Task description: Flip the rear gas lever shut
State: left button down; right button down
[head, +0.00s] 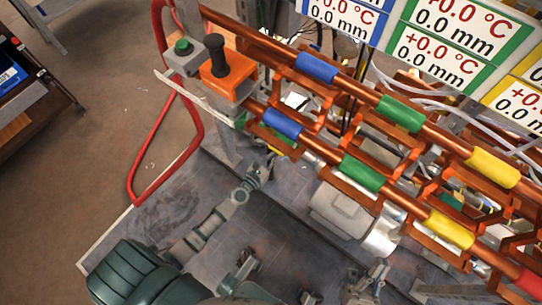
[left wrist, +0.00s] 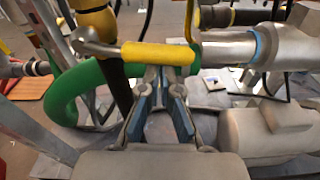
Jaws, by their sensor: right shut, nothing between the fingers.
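A gas lever with a yellow grip (left wrist: 158,55) and a grey metal end lies roughly level across the left wrist view, in front of a green and yellow pipe. In the head view only a small yellow patch shows near the pipes' lower left, and I cannot make out the lever there. My left gripper (head: 268,160) reaches up beneath the pipes. Its blue-padded fingers (left wrist: 161,78) are apart, with the tips just below the yellow grip. I cannot tell whether they touch it. My right gripper (head: 370,283) is low in the head view, shut and empty.
Copper pipes with blue, green and yellow sleeves (head: 401,114) run across the right side. An orange valve box (head: 224,80) with a black knob stands above my left gripper. A grey cylindrical motor (left wrist: 270,132) sits right of my fingers.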

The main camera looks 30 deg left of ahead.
pick_arm(q)
jog(key=shift+d+r+n, duration=0.1)
jog(key=shift+r+n, duration=0.5)
jog(key=shift+n, duration=0.1)
pick_arm(e)
jog(key=shift+w+a+f+g, duration=0.15)
jog(key=shift+w+f+g, duration=0.2)
jog(key=shift+w+g, duration=0.25)
jog(key=shift+w+f, duration=0.1)
jog(key=shift+w, duration=0.05)
pick_arm(q)
jog(key=shift+f, duration=0.15)
